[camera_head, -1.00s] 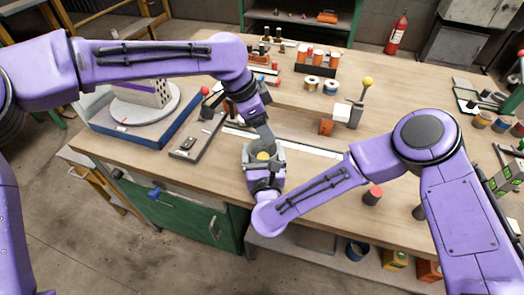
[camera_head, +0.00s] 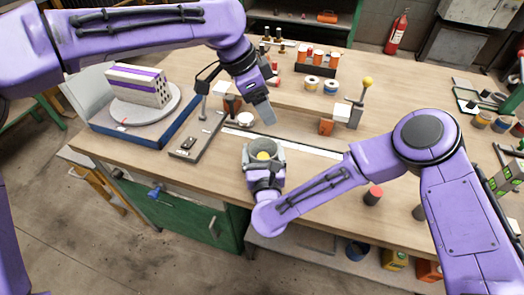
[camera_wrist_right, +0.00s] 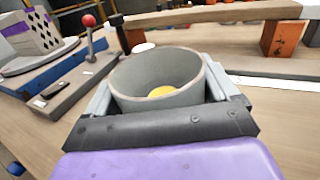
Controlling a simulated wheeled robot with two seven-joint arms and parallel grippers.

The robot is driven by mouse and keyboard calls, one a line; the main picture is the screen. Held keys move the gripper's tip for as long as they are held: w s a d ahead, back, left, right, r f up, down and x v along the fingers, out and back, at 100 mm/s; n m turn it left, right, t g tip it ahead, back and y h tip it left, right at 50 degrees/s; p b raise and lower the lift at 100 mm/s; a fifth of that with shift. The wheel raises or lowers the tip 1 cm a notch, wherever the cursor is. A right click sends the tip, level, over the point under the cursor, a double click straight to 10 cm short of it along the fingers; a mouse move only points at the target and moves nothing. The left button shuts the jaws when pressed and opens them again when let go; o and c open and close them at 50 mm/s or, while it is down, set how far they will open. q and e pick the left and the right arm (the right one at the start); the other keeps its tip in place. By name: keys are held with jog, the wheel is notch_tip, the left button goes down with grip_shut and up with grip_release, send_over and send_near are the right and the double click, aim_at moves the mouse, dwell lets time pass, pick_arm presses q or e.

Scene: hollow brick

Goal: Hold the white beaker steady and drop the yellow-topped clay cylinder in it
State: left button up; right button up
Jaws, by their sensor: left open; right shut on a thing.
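The white beaker, greyish in this light, stands upright in the head view (camera_head: 252,147) and fills the middle of the right wrist view (camera_wrist_right: 135,98). My right gripper (camera_head: 264,160) is shut on it, with one finger along each side. The yellow-topped clay cylinder (camera_head: 263,156) is inside the beaker; only its yellow top (camera_wrist_right: 162,91) shows and its body is hidden by the wall. My left gripper (camera_head: 266,114) is open, apart from the beaker, above and behind it over the table.
A hollow brick (camera_head: 138,85) sits on a round turntable (camera_head: 120,108) at the left. A flat grey fixture with a lever (camera_head: 190,150) lies between it and the beaker. A yellow-knobbed lever (camera_head: 367,83) and a red-topped cylinder (camera_head: 374,195) are at the right.

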jog(key=o, duration=1)
jog(key=shift+o, duration=0.2)
jog(key=s, duration=1.1)
jog(key=shift+d, duration=0.4)
jog(key=shift+s+d, duration=0.1)
jog(key=shift+s, duration=0.35)
